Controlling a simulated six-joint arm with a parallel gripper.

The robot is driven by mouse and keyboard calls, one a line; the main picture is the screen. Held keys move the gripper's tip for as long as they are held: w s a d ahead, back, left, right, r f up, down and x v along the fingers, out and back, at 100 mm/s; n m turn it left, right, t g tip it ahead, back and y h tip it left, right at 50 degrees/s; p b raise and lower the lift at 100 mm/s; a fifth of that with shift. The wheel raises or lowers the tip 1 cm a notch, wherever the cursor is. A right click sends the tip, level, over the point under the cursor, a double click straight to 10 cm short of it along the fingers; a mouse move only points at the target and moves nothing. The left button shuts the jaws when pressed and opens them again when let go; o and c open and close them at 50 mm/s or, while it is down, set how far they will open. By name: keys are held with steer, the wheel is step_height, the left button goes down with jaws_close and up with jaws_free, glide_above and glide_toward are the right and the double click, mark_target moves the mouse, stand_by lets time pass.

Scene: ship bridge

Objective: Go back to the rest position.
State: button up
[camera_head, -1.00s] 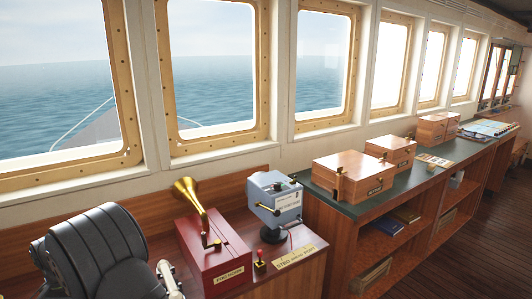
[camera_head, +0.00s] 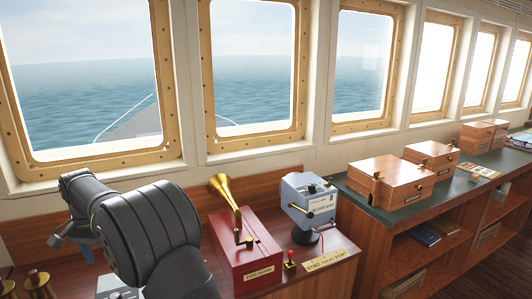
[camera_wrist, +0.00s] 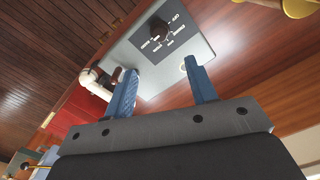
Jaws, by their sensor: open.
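My gripper (camera_wrist: 160,66) shows in the wrist view with its two blue fingers wide apart and nothing between them. Behind the fingers is a grey panel (camera_wrist: 185,48) with a dark knob and printed marks, set in a reddish wooden surface. I cannot tell how far the fingers are from it. In the head view my dark arm is at the lower left, bent over to the left of the red fog horn box (camera_head: 262,272). The fingertips cannot be made out clearly there.
The fog horn box carries a brass horn (camera_head: 224,192). A grey-blue instrument (camera_head: 308,203) stands to its right. Wooden boxes (camera_head: 390,182) sit on the green-topped counter (camera_head: 352,199) farther right. Brass-topped levers (camera_head: 36,279) are at the lower left. Windows run behind.

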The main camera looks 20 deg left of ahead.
mark_target(114, 296)
step_height(114, 296, down, 14)
steer(key=shift+r, duration=0.1)
steer(key=shift+n, duration=0.3)
steer(key=n, duration=0.3)
steer(key=shift+n, duration=0.4)
steer(key=n, duration=0.9)
steer(key=shift+n, duration=2.6)
